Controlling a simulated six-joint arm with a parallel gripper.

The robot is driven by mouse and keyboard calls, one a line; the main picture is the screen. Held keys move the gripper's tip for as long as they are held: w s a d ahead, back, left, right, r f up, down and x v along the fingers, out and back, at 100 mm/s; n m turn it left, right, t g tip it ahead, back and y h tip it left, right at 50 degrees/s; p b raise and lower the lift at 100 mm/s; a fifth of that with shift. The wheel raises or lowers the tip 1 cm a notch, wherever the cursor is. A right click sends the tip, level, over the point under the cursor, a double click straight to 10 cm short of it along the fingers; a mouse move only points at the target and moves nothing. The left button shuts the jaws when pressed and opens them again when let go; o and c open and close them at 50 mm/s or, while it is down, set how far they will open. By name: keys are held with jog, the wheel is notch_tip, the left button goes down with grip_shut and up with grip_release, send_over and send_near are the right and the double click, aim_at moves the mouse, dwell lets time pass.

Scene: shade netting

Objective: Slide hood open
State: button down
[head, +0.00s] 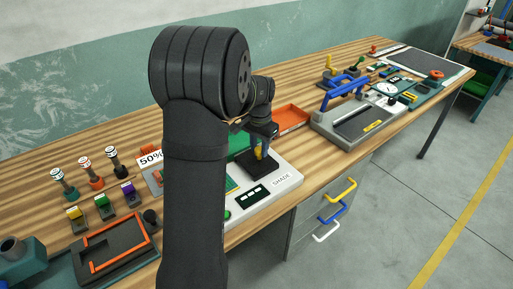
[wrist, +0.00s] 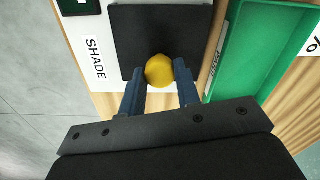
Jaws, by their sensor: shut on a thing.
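A white panel (head: 290,186) marked SHADE lies on the bench and carries a dark square hood (head: 251,168). The hood also shows in the wrist view (wrist: 160,30) as a flat dark plate. A yellow knob (wrist: 159,71) stands at the hood's near edge in the wrist view. My gripper (wrist: 160,88) is shut on the knob, with one blue finger on each side of it. In the head view my gripper (head: 261,146) points down at the hood. My arm hides the panel's left part there.
A green tray (wrist: 235,60) lies right beside the panel in the wrist view. An orange tray (head: 292,117) and a grey unit with a blue handle (head: 345,93) stand to the right in the head view. Several small switches and a 50% card (head: 151,159) are on the left.

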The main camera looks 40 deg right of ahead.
aim_at(260, 148)
jog(key=c, duration=1.2)
grip_release()
jog(key=shift+d, duration=0.35)
jog(key=shift+c, duration=0.2)
jog(key=shift+o, duration=0.9)
jog(key=shift+a, duration=0.1)
notch_tip(260, 148, up, 18)
jog(key=shift+f, duration=0.25)
jog(key=shift+f, duration=0.1)
notch_tip(260, 148, down, 17)
jog(key=shift+a+f, duration=0.15)
jog(key=shift+f, duration=0.05)
jog(key=shift+a, duration=0.15)
jog(key=shift+r, duration=0.1)
